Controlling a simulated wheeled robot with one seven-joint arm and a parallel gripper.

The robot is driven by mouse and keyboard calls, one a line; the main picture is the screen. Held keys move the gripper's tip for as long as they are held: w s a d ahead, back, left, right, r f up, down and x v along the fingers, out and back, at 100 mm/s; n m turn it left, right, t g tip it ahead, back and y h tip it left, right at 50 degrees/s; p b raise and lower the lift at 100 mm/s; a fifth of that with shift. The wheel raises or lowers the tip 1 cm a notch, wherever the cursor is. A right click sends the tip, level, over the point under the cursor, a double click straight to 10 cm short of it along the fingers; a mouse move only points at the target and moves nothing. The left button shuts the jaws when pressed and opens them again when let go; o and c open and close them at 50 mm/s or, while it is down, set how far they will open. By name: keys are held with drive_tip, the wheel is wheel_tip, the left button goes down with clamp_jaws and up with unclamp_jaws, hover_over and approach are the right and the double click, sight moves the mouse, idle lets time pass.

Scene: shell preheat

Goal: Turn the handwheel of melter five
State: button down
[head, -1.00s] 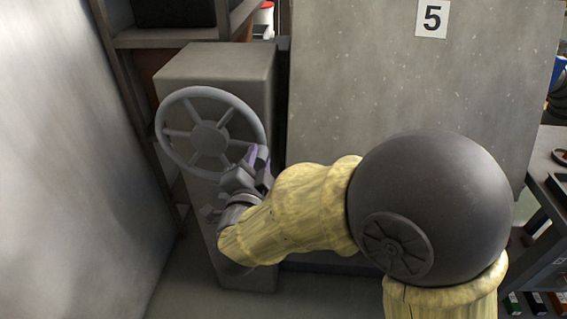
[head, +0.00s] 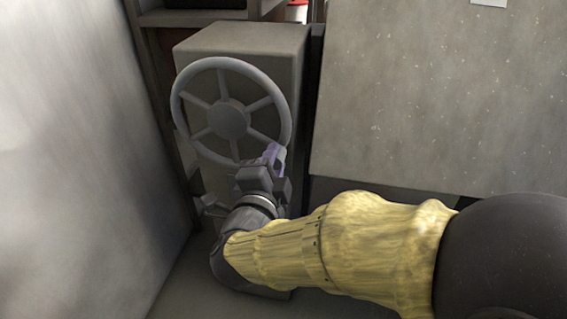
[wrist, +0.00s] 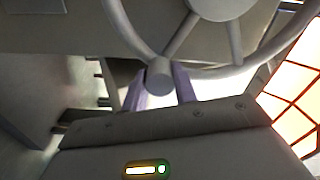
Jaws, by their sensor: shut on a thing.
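The grey spoked handwheel (head: 229,118) stands upright on the front of a grey box-shaped housing (head: 245,42), left of centre in the head view. In the wrist view its rim, spokes and hub (wrist: 218,5) fill the top. A short round grip (wrist: 159,74) on the rim sits between the two purple fingers of my gripper (wrist: 160,88). In the head view my gripper (head: 273,155) is at the wheel's lower right rim, shut on the handwheel's grip. The fingers' contact faces are partly hidden.
A pale wall (head: 70,160) stands close on the left. A large grey panel (head: 430,90) is to the right of the housing; the white sign on it (head: 489,2) is mostly cut off. A dark shelf (head: 190,16) is behind.

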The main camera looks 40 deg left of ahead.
drive_tip(key=shift+f, duration=0.1)
drive_tip(key=c, duration=1.1)
unclamp_jaws()
drive_tip(key=shift+w, duration=0.1)
drive_tip(key=p+v, duration=0.2)
drive_tip(key=v, duration=1.5)
drive_tip(key=shift+s, duration=0.25)
